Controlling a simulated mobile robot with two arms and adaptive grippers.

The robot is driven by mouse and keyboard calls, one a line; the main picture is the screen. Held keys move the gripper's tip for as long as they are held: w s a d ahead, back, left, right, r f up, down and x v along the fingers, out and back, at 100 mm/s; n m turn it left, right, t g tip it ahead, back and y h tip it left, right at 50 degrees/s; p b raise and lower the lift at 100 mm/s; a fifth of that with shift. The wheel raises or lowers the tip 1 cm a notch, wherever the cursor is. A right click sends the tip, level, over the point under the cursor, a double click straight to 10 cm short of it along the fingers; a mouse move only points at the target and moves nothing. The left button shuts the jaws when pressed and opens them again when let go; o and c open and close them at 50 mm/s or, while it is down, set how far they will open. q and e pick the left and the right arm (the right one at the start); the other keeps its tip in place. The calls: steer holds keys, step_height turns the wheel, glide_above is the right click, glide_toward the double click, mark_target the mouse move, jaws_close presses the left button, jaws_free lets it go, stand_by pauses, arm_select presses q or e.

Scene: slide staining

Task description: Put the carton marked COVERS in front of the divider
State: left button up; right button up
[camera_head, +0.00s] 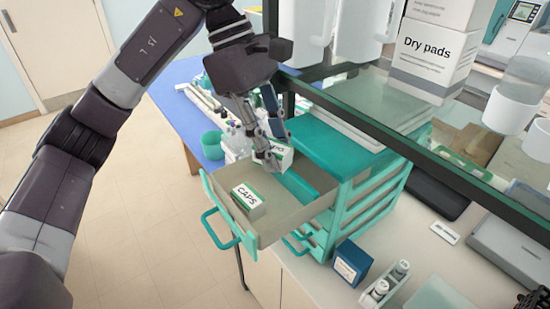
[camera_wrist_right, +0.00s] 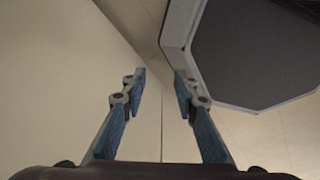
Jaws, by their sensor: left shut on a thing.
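My left gripper (camera_head: 267,155) reaches down over the open drawer (camera_head: 283,225) of the teal cabinet and is shut on a small white carton (camera_head: 285,157). The fingers cover most of its marking, so I cannot read it fully. The carton is at the back of the drawer; I cannot tell whether it touches the floor. A teal strip (camera_head: 298,187), seemingly the divider, lies inside the drawer to the right of the carton. A white and green carton marked CAPS (camera_head: 247,196) stands near the drawer's front. My right gripper (camera_wrist_right: 160,88) is open and empty in the right wrist view.
A glass shelf with a metal edge (camera_head: 400,125) runs right of the left gripper, bearing a Dry pads box (camera_head: 432,48). A blue box (camera_head: 351,262) and a rack of bottles (camera_head: 384,285) stand on the counter. A teal cup (camera_head: 212,145) stands on the blue table.

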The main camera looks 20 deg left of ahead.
arm_select(q)
step_height(320, 180, down, 3)
steer(key=shift+r, duration=0.1)
steer(key=shift+f+b, duration=0.45)
steer(key=shift+f, duration=0.15)
steer(key=o, duration=1)
steer(key=shift+o, duration=0.2)
steer(key=shift+r+p, duration=0.6)
steer(key=shift+r, duration=0.05)
steer(key=shift+w+a+r, duration=0.1)
steer(key=shift+a+r, duration=0.05)
steer(key=shift+r, duration=0.2)
steer(key=v, duration=1.1)
